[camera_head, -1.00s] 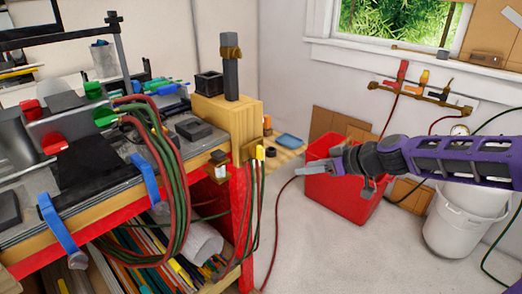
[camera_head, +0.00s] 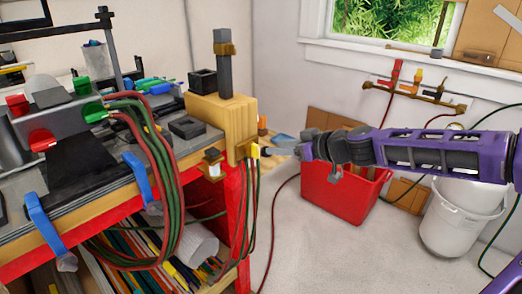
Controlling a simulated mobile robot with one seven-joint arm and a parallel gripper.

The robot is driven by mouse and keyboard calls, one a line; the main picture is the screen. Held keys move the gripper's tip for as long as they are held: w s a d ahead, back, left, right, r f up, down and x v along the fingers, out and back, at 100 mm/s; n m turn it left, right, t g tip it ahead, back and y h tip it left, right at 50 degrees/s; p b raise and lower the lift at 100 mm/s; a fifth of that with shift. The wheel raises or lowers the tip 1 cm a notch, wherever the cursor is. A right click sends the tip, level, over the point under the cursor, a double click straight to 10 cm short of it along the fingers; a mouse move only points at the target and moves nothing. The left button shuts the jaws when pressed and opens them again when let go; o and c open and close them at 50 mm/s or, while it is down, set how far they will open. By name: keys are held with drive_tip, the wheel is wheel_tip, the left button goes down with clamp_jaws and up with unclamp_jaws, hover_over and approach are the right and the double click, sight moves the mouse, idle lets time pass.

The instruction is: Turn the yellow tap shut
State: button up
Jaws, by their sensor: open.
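The small yellow tap (camera_head: 255,151) is at the right end of the wooden bench, at the top of hoses that hang down the bench's side. The gripper is open. The tap's exact handle angle is too small to tell.
The bench (camera_head: 220,108) carries a wooden block with an upright grey post. A red bin (camera_head: 345,195) stands on the floor below my arm, with a white bucket (camera_head: 460,215) to its right. Red, orange and black taps (camera_head: 416,80) are on the wall.

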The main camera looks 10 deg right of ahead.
sight(258, 147)
drive_tip(key=x, duration=0.7)
drive_tip(key=shift+w+a+f+b, duration=0.2)
drive_tip(key=shift+w+b, duration=0.1)
drive_tip(key=shift+b, duration=0.1)
clamp_jaws()
